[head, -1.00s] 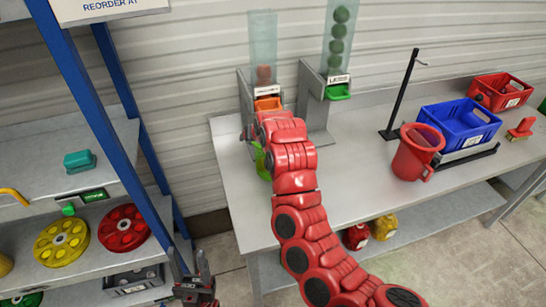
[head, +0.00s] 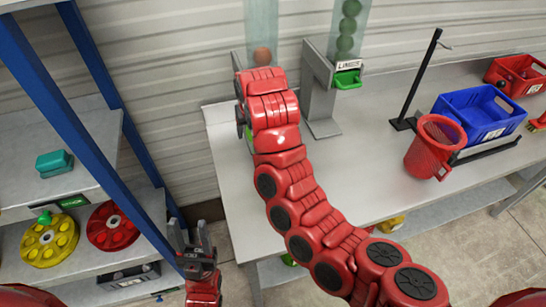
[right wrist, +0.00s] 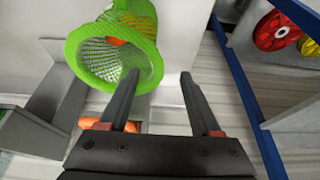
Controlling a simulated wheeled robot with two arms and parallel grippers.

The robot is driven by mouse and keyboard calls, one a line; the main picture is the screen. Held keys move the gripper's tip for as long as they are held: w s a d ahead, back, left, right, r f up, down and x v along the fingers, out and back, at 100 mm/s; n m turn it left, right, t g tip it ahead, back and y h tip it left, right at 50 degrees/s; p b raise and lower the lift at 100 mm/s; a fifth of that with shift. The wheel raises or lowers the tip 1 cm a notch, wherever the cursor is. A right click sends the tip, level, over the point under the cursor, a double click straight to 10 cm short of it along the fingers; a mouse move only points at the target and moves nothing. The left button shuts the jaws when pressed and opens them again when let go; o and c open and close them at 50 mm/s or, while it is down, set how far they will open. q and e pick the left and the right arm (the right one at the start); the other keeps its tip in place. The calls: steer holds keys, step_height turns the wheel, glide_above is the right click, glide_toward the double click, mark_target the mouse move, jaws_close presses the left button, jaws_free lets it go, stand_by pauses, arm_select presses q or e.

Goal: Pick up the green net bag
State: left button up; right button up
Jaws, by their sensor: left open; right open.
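The green net bag (right wrist: 112,50) shows in the right wrist view, its wide green rim toward the camera and something orange inside its mesh. My right gripper (right wrist: 158,78) is open. Its left finger overlaps the bag's rim in the picture; the other finger is to the right, clear of the bag. I cannot tell whether the finger touches it. In the head view my right arm hides nearly all of the bag; only a sliver of green shows beside the wrist. My left gripper (head: 193,245) is open and empty, low near the shelf rack.
The table (head: 225,160) carries a grey dispenser (head: 322,100) with a green tray (head: 347,79), a red mesh bucket (head: 432,150), a blue crate (head: 482,115) and a black stand (head: 415,85). A blue-framed rack (head: 110,75) stands at left.

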steer(key=b+x, duration=0.2)
steer(key=x, duration=0.4)
steer(key=shift+w+f, duration=0.1)
steer(key=shift+f, duration=0.2)
steer(key=p+x, duration=0.3)
steer(key=x, duration=0.2)
steer(key=shift+d, duration=0.15)
